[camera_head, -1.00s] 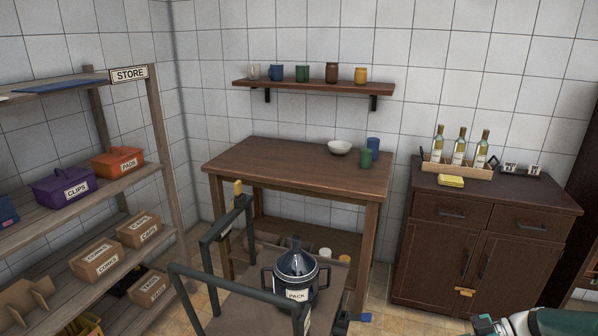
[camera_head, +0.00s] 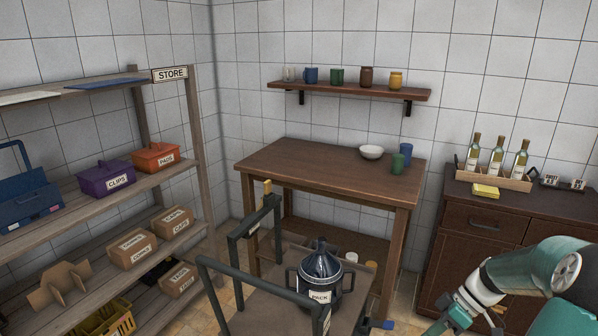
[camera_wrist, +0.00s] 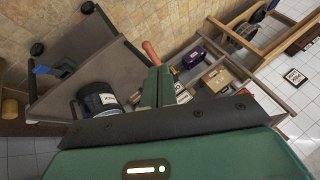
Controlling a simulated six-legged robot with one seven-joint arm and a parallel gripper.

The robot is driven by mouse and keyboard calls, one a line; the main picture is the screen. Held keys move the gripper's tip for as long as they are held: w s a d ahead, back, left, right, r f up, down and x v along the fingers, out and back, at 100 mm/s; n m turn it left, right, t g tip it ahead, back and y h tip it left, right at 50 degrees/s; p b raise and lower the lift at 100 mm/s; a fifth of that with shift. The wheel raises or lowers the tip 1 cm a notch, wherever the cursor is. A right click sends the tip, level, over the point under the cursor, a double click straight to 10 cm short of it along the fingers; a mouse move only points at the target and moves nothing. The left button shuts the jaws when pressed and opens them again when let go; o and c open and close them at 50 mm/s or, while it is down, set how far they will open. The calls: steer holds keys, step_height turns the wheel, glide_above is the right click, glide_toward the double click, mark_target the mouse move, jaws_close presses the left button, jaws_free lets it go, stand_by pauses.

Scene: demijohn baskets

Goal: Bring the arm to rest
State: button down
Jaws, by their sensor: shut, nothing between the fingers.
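My gripper (camera_head: 452,312) shows at the lower right of the head view, at the end of my green and white arm. It is in front of the dark cabinet and apart from it. In the wrist view my gripper's green fingers (camera_wrist: 158,88) are together with nothing between them. My arm is bent, with part of it cut off by the right and bottom edges of the head view.
A trolley (camera_head: 245,320) with green-grey rails carries a dark vessel (camera_head: 320,277) labelled PACK. A wooden table (camera_head: 310,163) stands behind it. The STORE shelves (camera_head: 200,160) are at left. The cabinet (camera_head: 470,240) at right carries bottles (camera_head: 496,158).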

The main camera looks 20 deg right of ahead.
steer(key=w+a+r+m+g+h, duration=0.2)
steer(key=w+a+r+h, duration=0.2)
steer(key=a+r, duration=0.5)
steer(key=s+a+r+m+t+h, duration=0.1)
steer(key=s+a+r+m+t, duration=0.1)
steer(key=a, duration=0.9)
steer(key=s+a+r+m+t+h, duration=0.2)
steer(key=a+r, duration=0.5)
steer(key=a, duration=0.5)
steer(key=shift+s+t+h, duration=0.3)
steer(key=shift+s+t, duration=0.6)
steer(key=shift+s, duration=0.3)
steer(key=shift+r, duration=0.1)
